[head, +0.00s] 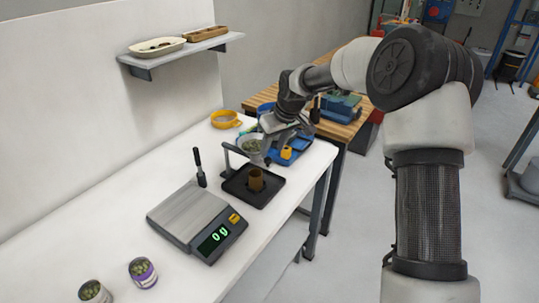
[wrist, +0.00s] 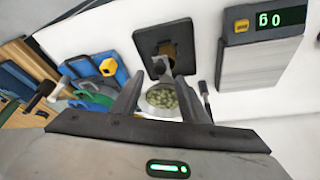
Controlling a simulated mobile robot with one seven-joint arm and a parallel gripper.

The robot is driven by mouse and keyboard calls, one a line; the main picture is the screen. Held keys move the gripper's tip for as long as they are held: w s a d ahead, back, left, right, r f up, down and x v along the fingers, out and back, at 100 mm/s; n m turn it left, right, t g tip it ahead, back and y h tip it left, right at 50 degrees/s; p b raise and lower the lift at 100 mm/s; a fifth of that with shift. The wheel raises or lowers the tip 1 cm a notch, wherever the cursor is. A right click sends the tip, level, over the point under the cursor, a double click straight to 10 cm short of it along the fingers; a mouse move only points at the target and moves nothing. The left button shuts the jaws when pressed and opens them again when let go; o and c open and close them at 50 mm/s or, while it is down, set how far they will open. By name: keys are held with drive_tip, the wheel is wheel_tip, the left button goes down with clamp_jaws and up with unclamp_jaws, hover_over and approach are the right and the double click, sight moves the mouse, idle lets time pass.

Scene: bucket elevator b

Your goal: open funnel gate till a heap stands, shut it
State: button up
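The funnel (head: 252,143), pale and filled with green pieces, hangs on a dark bracket over a black tray (head: 275,189). In the wrist view the funnel (wrist: 163,99) shows between my fingers. The cup (wrist: 168,49) is partly hidden in the wrist view. My gripper (head: 273,142) is close beside the funnel. In the wrist view its fingers (wrist: 161,80) are apart with nothing held. I cannot make out the gate, or whether it is open.
A scale (head: 188,214) reading 0 g stands left of the tray, a black handle (head: 198,165) upright near its back edge. Two cans (head: 142,271) stand at the front. A yellow bowl (head: 225,119) and blue bins (head: 291,148) lie behind. A wall shelf (head: 185,48) holds dishes.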

sight(268, 159)
drive_tip(key=shift+x, duration=2.75)
clamp_jaws()
